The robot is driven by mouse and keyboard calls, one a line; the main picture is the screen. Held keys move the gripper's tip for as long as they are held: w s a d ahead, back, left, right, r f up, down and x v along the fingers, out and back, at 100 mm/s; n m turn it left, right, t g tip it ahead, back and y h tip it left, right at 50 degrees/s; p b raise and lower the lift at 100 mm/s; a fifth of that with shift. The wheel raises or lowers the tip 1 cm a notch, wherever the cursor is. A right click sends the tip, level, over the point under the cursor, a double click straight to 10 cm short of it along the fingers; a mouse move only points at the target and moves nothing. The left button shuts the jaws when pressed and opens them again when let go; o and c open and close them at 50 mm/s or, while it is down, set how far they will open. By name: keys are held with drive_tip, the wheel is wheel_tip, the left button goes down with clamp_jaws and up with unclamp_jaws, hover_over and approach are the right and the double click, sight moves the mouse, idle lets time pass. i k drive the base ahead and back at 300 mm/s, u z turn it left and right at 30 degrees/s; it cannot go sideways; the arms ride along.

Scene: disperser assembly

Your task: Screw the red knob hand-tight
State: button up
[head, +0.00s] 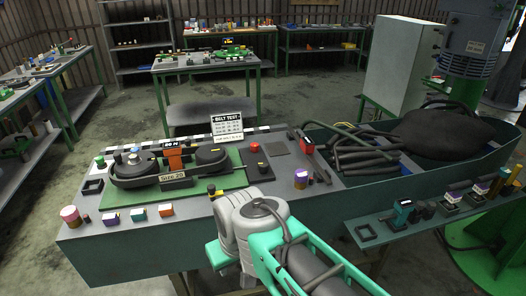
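A small red knob (254,147) shows on top of a black block (257,164) on the grey bench, right of the green base plate. A red-and-black piece (305,147) stands further right; I cannot tell how either is fastened. On the green plate (228,185) sits a belt assembly with two black round pulleys (210,157) and an orange-red upright (173,159) between them. My arm reaches in from the bottom right, its grey wrist over the front edge of the bench. The fingers of my gripper cannot be made out.
A "BELT TEST" sign (227,126) stands at the bench's back edge. Several small blocks line the front left, and a pink-topped cylinder (70,216) stands at the corner. Black hoses (362,160) fill the trough at right. A narrow side shelf (424,222) holds small parts.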

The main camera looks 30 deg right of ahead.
sight(254, 147)
drive_tip(key=z, duration=0.35)
drive_tip(key=i, duration=1.1)
drive_tip(key=z, duration=0.15)
